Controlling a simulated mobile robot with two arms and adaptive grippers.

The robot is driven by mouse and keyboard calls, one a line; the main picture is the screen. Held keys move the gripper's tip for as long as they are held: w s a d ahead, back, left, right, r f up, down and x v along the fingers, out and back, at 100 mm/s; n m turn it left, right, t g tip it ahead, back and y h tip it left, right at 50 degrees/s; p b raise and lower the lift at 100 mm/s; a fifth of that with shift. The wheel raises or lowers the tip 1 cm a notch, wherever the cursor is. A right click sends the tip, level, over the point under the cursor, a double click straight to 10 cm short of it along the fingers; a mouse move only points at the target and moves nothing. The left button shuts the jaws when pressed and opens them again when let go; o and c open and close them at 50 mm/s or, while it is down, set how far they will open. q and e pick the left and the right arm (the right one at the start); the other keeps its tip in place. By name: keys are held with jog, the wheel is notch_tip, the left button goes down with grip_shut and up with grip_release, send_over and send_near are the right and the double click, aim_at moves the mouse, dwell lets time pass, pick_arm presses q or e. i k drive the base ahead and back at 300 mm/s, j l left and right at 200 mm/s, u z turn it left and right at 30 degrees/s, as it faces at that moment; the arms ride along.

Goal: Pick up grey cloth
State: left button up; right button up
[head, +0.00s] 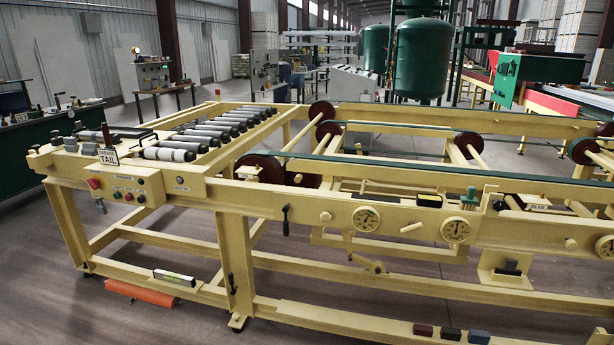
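I cannot pick out a grey cloth for certain. A small, flat, dark grey-brown item (429,201) lies on the top of the machine's front rail, right of the middle; it is too small to tell whether it is cloth. On the low front rail, a dark red block (423,331), a near-black block (451,334) and a blue-grey block (479,338) sit in a row near the bottom edge. Neither of my grippers is in view.
A cream machine frame (300,203) fills the middle, with rollers (190,140), dark red wheels and a control panel (120,187). A spirit level (174,277) rests on its lower beam. An orange object (142,294) lies on the floor. Floor at lower left is clear.

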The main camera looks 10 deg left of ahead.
aim_at(88, 148)
jog(key=u, duration=1.65)
